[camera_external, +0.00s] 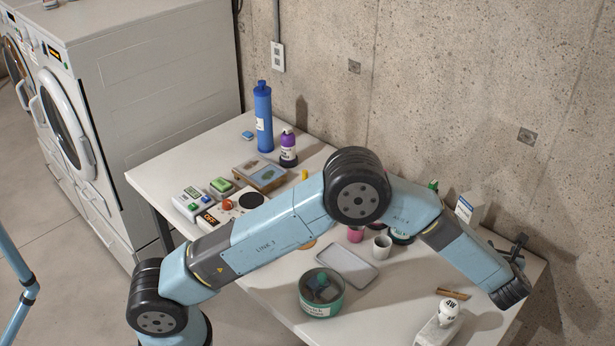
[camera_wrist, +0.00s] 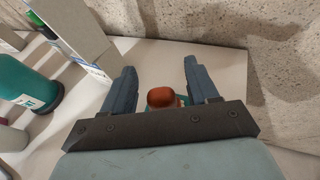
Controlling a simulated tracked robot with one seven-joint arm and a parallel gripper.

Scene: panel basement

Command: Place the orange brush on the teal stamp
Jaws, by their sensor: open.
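My gripper (camera_wrist: 160,80) is open near the right end of the table, close to the wall. In the wrist view, a rounded orange-brown thing (camera_wrist: 160,97) shows between its fingers. A little teal shows at its right edge, and the gripper's dark palm hides its lower part. I cannot tell whether it is the orange brush or the knob of the teal stamp. My gripper also shows at the right in the external view (camera_external: 507,245); that thing is not clear there. A thin orange-brown strip (camera_external: 453,294) lies on the table nearer the front; I cannot tell what it is.
A white box (camera_wrist: 75,35) and a teal container (camera_wrist: 28,82) stand left of my gripper. A round green tin (camera_external: 321,305), a grey tray (camera_external: 346,266), cups (camera_external: 382,246) and a white item (camera_external: 438,325) are on the table (camera_external: 265,292). The concrete wall (camera_external: 470,90) is close behind.

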